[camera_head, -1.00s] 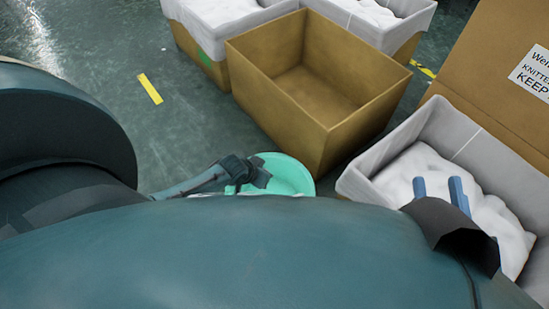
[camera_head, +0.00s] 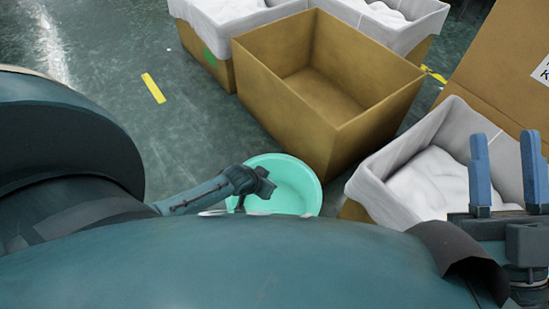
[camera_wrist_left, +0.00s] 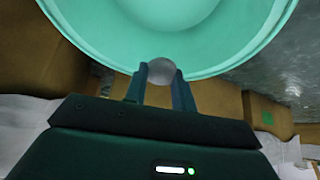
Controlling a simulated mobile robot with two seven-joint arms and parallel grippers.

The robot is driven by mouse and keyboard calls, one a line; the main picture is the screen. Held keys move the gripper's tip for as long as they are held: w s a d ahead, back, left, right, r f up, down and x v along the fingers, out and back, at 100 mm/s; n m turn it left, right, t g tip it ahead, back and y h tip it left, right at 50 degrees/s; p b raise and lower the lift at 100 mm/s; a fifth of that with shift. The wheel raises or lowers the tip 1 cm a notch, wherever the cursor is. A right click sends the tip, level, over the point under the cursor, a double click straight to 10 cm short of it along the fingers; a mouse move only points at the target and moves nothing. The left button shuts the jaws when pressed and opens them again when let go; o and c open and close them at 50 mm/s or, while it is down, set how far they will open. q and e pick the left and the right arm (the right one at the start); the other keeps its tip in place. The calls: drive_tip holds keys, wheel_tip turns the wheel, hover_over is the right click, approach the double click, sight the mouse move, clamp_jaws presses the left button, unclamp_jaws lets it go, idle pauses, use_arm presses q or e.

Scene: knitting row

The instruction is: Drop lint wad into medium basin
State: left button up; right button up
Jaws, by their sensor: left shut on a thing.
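The lint wad (camera_wrist_left: 160,70) is a small grey ball between the fingertips of my left gripper (camera_wrist_left: 161,80), which is shut on it. The mint-green basin (camera_head: 300,180) stands on the floor, partly hidden behind my arm and body. In the left wrist view the basin rim (camera_wrist_left: 215,70) spans the top, and the wad overlaps its near edge; I cannot tell its height above the rim. The wad cannot be made out in the head view. My right gripper (camera_head: 507,172) is open and empty, its two blue fingers upright at the right.
An empty open cardboard box (camera_head: 275,85) stands just behind the basin. A white-lined box (camera_head: 390,160) with white filling stands at the right, near my right gripper. More lined boxes (camera_head: 205,45) stand at the back. The floor at the left, around a yellow tape strip (camera_head: 153,88), is clear.

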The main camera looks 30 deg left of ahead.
use_arm(q)
drive_tip(key=o, duration=1)
drive_tip(key=shift+r, duration=0.1)
drive_tip(key=shift+s+r+p, duration=0.2)
drive_tip(key=shift+r+p, duration=0.1)
drive_tip(key=p+v, duration=0.7)
drive_tip(key=v, duration=0.5)
drive_tip(key=shift+p, duration=0.4)
use_arm(e)
drive_tip(key=f+m+g+h, duration=0.1)
drive_tip(key=f+h, duration=0.1)
drive_tip(key=s+f+m+g+h, duration=0.1)
drive_tip(key=f+m+h, duration=0.1)
drive_tip(key=f, duration=0.1)
drive_tip(key=shift+s+d+m+h, duration=0.1)
drive_tip(key=shift+m+h, duration=0.2)
drive_tip(key=shift+h, duration=0.1)
use_arm(q)
drive_tip(key=shift+s+r, duration=0.1)
drive_tip(key=shift+s, duration=0.05)
use_arm(e)
drive_tip(key=shift+f, duration=0.1)
